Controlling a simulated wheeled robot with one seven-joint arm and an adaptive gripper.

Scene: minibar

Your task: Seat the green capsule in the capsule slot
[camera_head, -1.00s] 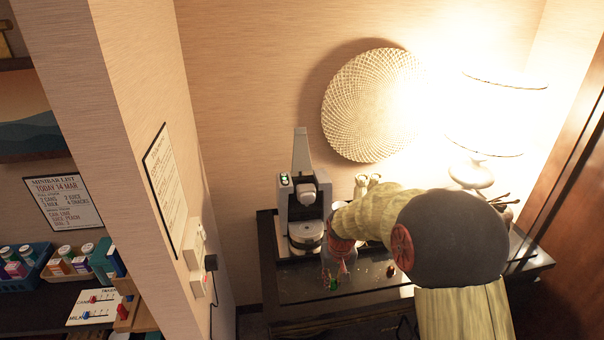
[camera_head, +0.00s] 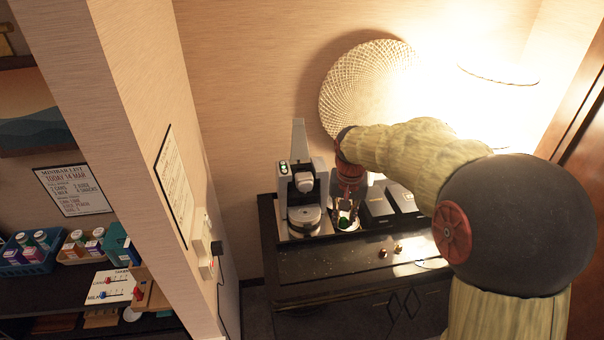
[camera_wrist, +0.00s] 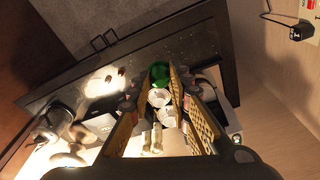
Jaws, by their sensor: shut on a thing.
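The green capsule (camera_head: 344,223) is at the tips of my gripper (camera_head: 347,212), just right of the coffee machine in the head view. In the wrist view the green capsule (camera_wrist: 160,73) shows between the far ends of the two fingers of my gripper (camera_wrist: 158,82), which is shut on it. The coffee machine (camera_head: 284,200) stands upright against the back wall, with its grey lever (camera_head: 300,140) raised. The capsule slot itself cannot be made out. The machine's round drip plate (camera_head: 304,217) is to the left of the capsule.
Dark boxes (camera_head: 376,204) stand right of my gripper. In the wrist view, white cups (camera_wrist: 161,97) lie below the capsule in the picture. The dark counter (camera_head: 310,265) is mostly clear there. A wall corner stands at left.

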